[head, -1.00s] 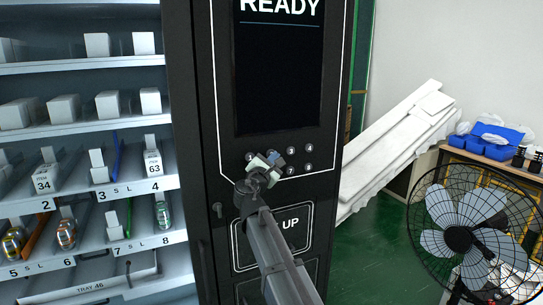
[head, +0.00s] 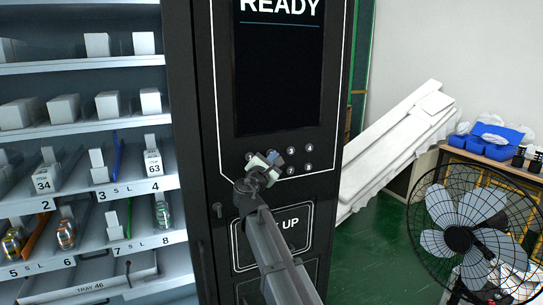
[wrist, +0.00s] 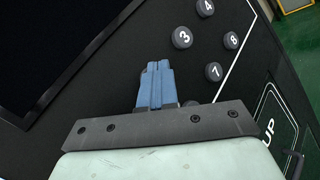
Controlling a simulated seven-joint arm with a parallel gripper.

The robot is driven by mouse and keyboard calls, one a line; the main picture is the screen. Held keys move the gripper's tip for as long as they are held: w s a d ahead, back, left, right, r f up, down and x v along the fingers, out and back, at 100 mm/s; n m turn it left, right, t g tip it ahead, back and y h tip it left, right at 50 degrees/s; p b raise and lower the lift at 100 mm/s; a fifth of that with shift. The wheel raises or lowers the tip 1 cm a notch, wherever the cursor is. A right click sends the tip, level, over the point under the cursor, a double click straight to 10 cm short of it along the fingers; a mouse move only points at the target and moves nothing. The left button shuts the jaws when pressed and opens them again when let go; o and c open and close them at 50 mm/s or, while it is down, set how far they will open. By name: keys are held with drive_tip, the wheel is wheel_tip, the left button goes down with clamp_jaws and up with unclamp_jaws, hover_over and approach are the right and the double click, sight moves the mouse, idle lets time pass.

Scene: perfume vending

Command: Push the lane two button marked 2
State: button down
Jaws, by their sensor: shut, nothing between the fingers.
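The keypad has dark round buttons on the black front of the vending machine. In the head view button 3 (head: 291,151), button 4 (head: 309,149), button 7 (head: 291,170) and button 8 (head: 309,167) show, and button 1 (head: 249,155) shows at left. Button 2 is hidden behind my gripper (head: 276,158). In the wrist view my gripper (wrist: 156,66) has its blue fingers shut and empty, over the place beside button 3 (wrist: 182,37) where button 2 belongs. I cannot tell whether the fingertips touch it. A dark button edge shows beside the finger base.
A dark screen (head: 279,80) reading READY is above the keypad, and a flap marked UP (head: 298,222) is below. Shelves of goods (head: 85,125) stand left. A fan (head: 460,235) and a table with blue bins (head: 485,138) stand right.

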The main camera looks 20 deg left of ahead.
idle(0.6)
drive_tip(key=shift+s+d, duration=0.5)
drive_tip(key=shift+s, duration=0.05)
drive_tip(key=s+d, duration=0.3)
drive_tip(key=shift+s+d, duration=0.25)
drive_tip(key=shift+d, duration=0.05)
idle(0.4)
idle(0.8)
